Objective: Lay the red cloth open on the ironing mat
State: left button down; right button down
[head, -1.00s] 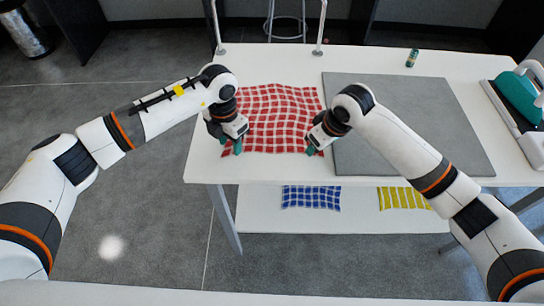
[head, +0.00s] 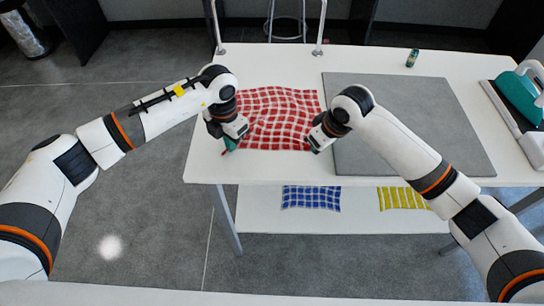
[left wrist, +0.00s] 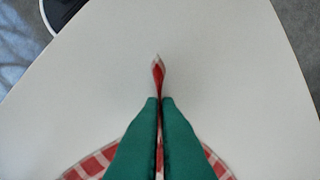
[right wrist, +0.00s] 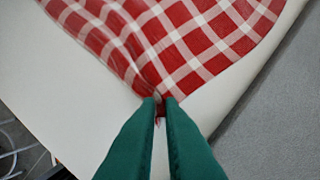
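The red cloth (head: 277,115), a red and white check, lies rumpled on the white table, left of the grey ironing mat (head: 408,122). My left gripper (head: 232,143) is at its near left corner. In the left wrist view the green fingers (left wrist: 160,102) are shut on a pinched fold of cloth (left wrist: 158,72). My right gripper (head: 312,147) is at the near right corner. In the right wrist view its fingers (right wrist: 160,101) are close together with the gathered cloth corner (right wrist: 150,75) between them. The cloth's far part rests on the table.
A teal iron (head: 522,93) stands on a rest at the table's right end. A blue check cloth (head: 311,198) and a yellow check cloth (head: 402,198) lie on the lower shelf (head: 350,222). The mat is bare.

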dwell(0.6)
